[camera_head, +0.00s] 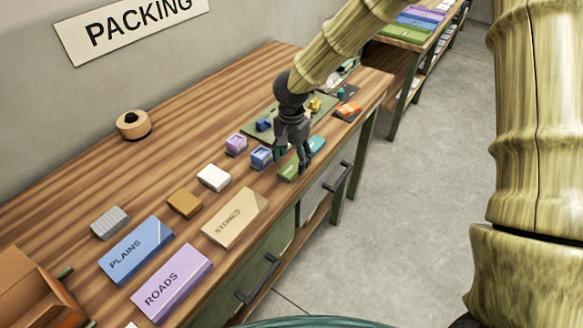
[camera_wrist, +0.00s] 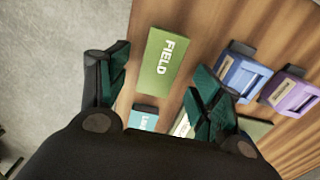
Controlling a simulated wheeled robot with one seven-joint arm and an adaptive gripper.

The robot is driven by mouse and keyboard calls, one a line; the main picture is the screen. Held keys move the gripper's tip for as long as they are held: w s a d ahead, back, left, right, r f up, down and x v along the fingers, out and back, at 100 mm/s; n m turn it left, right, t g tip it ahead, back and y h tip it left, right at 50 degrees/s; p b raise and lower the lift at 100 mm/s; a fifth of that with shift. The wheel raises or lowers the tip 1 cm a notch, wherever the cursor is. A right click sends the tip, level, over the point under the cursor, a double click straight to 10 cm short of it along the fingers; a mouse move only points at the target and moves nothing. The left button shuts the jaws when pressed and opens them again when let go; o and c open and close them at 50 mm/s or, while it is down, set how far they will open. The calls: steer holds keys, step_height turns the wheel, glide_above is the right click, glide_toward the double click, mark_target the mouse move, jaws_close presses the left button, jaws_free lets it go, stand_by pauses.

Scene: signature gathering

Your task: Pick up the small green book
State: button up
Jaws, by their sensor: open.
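The small green book (camera_wrist: 163,62) lies flat on the wooden table, with "FIELD" on its cover in the wrist view. In the head view the green book (camera_head: 289,170) is near the table's front edge, partly hidden by my gripper. My gripper (camera_head: 296,165) points down over that spot, open and empty. In the wrist view its two dark green-padded fingers (camera_wrist: 158,92) are spread apart, with the book between and beyond them. I cannot tell the exact height of the fingertips above the book.
A teal book (camera_head: 317,144) lies just beyond the green one. Blue (camera_head: 261,156) and purple (camera_head: 237,145) small blocks sit to its left. The "STONES" book (camera_head: 236,218), "PLAINS" book (camera_head: 135,252) and "ROADS" book (camera_head: 172,283) lie nearer. A tape roll (camera_head: 133,124) is at the back.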

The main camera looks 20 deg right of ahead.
mark_target(292, 169)
steer(key=shift+f, duration=1.25)
steer(key=c, duration=1.1)
